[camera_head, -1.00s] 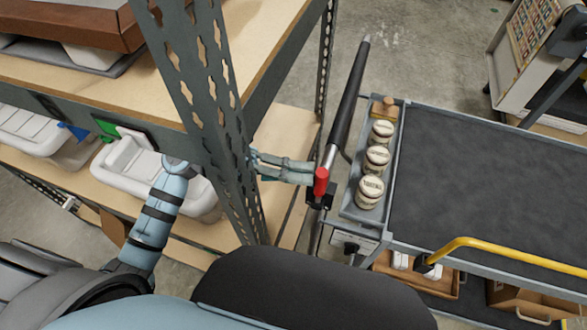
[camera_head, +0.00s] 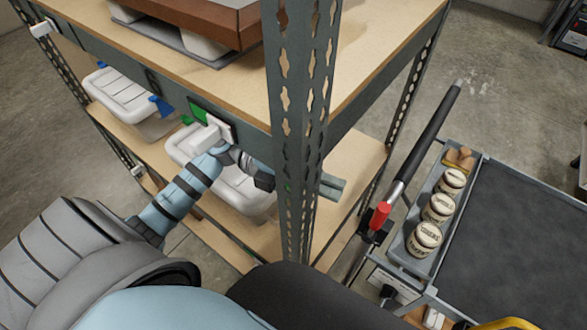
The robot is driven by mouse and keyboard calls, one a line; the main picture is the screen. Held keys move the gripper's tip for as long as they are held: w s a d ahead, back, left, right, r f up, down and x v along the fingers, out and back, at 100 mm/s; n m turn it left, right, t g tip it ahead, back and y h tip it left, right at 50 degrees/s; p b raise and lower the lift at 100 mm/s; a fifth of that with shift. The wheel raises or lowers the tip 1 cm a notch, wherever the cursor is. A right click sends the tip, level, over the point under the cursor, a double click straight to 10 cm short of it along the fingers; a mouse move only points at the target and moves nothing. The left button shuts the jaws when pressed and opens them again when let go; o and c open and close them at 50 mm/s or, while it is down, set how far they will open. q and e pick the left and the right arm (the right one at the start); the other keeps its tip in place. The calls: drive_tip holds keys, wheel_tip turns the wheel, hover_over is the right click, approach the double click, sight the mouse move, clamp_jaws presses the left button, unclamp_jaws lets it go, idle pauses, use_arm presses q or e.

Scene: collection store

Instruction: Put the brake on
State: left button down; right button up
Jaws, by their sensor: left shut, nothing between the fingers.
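The cart (camera_head: 525,240) stands at the right. A long black bar (camera_head: 432,130) slants up along its left side. A short red lever (camera_head: 378,216) sits near the bar's lower end, beside a black bracket. My left arm reaches in from the left and passes behind the shelf's perforated upright. My left gripper (camera_head: 332,186) shows just right of that upright, shut and empty. It is apart from the red lever, to its left; part of the gripper is hidden by the post. My right gripper is not in view.
The perforated metal upright (camera_head: 296,130) stands in front of my left forearm. Wooden shelves hold white bins (camera_head: 125,95). A grey tray (camera_head: 410,240) on the cart holds several labelled jars (camera_head: 438,207). A yellow rail (camera_head: 505,324) shows at the bottom right.

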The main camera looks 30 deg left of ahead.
use_arm(q)
drive_tip(key=a+b, duration=0.1)
drive_tip(key=a, duration=0.6)
drive_tip(key=shift+s+r, duration=0.25)
drive_tip(key=shift+s, duration=0.1)
drive_tip(key=shift+w, duration=0.1)
